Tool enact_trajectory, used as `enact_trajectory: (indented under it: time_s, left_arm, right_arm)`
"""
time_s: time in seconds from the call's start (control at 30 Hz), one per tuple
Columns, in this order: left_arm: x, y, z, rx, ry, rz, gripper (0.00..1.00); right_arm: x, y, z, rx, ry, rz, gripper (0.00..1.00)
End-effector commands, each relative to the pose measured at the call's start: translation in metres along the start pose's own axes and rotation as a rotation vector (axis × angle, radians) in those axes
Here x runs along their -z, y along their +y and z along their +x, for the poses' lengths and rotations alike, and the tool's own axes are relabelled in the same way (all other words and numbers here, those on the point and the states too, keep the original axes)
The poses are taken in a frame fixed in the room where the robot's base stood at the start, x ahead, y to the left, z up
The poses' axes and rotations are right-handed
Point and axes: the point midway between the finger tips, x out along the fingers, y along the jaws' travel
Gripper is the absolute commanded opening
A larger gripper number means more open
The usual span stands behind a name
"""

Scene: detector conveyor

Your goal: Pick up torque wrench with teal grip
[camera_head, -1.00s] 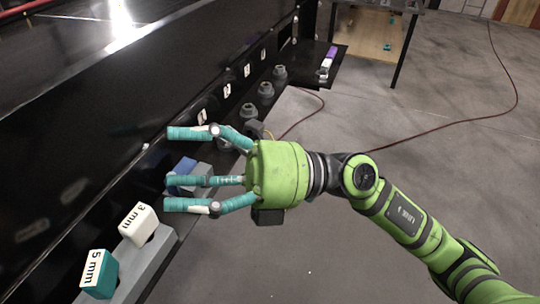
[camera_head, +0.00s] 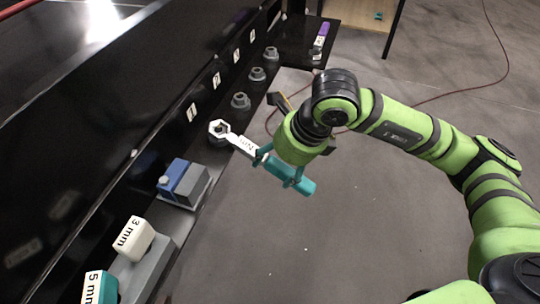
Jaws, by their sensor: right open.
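The torque wrench with teal grip (camera_head: 303,184) lies slantwise. Its pale ring-shaped head is at a hexagonal nut on the dark ledge, and its labelled shaft and teal grip reach out past the ledge edge, lower right. My right gripper (camera_head: 276,168) comes down over the wrench where shaft and grip meet. Its teal fingers are open and around the wrench; the palm hides part of it. I cannot tell whether the fingers touch it. My left gripper is not in view.
Several grey nuts (camera_head: 257,74) line the ledge beside numbered labels. A blue-and-grey block (camera_head: 183,184), a white 3 mm block (camera_head: 133,239) and a teal 5 mm block (camera_head: 99,288) stand nearer. A purple-handled tool (camera_head: 321,36) lies at the back. The floor at right is mostly clear.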

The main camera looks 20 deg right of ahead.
Motion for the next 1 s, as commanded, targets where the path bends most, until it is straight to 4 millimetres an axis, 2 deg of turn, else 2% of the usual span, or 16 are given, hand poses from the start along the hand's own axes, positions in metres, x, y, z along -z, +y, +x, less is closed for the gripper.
enact_trajectory:
  time_s: [0.03, 0.2, 0.43, 0.47, 0.5, 0.57, 0.6, 0.63, 1.0]
  left_arm:
    - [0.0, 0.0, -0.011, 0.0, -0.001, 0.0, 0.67]
    - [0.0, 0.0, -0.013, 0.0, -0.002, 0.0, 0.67]
    - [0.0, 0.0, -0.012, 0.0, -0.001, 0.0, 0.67]
    - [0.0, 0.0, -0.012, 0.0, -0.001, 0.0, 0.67]
    - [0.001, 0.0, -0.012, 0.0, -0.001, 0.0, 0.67]
    - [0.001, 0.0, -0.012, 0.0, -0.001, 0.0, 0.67]
    - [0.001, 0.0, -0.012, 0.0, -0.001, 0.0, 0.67]
    - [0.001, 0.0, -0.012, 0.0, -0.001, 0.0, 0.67]
    - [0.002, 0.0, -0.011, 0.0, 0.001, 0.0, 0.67]
  right_arm:
    - [-0.003, 0.001, 0.004, -0.004, 0.005, 0.001, 0.71]
    - [-0.002, 0.0, 0.023, -0.002, 0.0, 0.0, 0.71]
    - [-0.001, 0.0, 0.026, -0.001, -0.001, -0.001, 0.71]
    - [-0.002, 0.0, 0.026, -0.001, -0.001, -0.001, 0.63]
    - [-0.002, 0.0, 0.026, -0.001, -0.001, -0.001, 0.47]
    - [-0.002, 0.0, 0.026, -0.001, -0.001, -0.001, 0.23]
    - [-0.002, 0.0, 0.026, -0.001, -0.002, -0.001, 0.07]
    - [-0.002, 0.0, 0.026, -0.001, -0.002, -0.001, 0.0]
    - [-0.004, 0.0, 0.024, 0.0, -0.007, -0.001, 0.0]
